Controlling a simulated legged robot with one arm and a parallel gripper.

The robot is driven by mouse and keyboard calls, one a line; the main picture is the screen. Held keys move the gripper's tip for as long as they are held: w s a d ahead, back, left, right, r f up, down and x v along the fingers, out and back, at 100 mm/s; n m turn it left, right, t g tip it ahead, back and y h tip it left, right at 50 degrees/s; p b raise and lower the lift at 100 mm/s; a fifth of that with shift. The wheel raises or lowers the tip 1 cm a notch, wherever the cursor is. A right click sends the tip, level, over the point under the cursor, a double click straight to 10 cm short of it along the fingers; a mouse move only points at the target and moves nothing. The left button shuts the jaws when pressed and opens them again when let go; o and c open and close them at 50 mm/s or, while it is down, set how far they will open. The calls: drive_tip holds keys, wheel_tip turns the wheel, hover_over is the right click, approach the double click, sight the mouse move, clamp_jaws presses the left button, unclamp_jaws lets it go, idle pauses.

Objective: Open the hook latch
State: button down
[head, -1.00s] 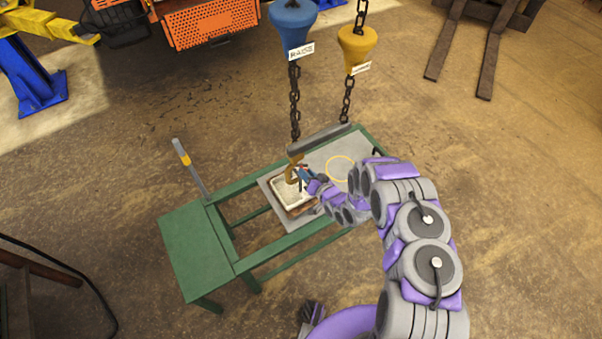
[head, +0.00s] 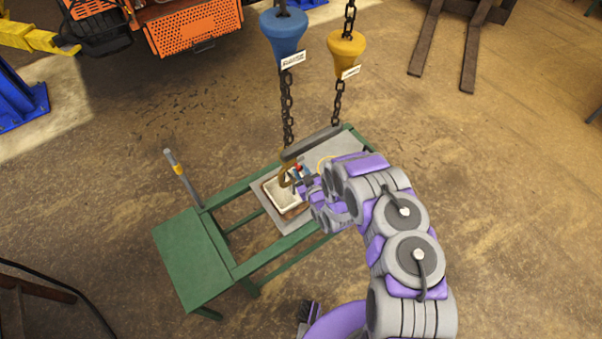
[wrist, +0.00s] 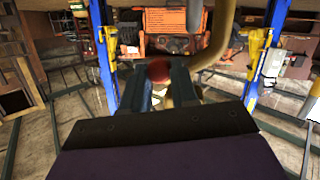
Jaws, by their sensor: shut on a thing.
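The brass-coloured hook (head: 285,178) hangs at the left end of a grey bar, above a white tray on the green bench. In the wrist view the hook (wrist: 224,38) curves down just right of my fingers. My gripper (head: 299,181) is at the hook's right side. Its two fingers (wrist: 157,82) are shut on a small part with a rounded red end (wrist: 158,70), which looks like the hook's latch. The red end (head: 298,167) also shows in the head view. The latch's exact angle is hard to tell, as my fingers cover part of it.
The white tray (head: 272,187) sits on the green bench (head: 193,255). A blue cone (head: 284,38) and a yellow cone (head: 346,52) hang on chains above. A lever (head: 182,172) stands at the bench's left. An orange mower (head: 196,28) is behind. Bare floor surrounds the bench.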

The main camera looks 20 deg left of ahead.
drive_tip(key=shift+n, duration=0.3)
idle(0.4)
drive_tip(key=c, duration=0.9)
unclamp_jaws()
drive_tip(key=shift+o, duration=0.2)
drive_tip(key=shift+s+d+r, duration=0.1)
drive_tip(key=p+v, duration=0.8)
drive_tip(key=v, duration=0.9)
drive_tip(key=shift+s+d, duration=0.1)
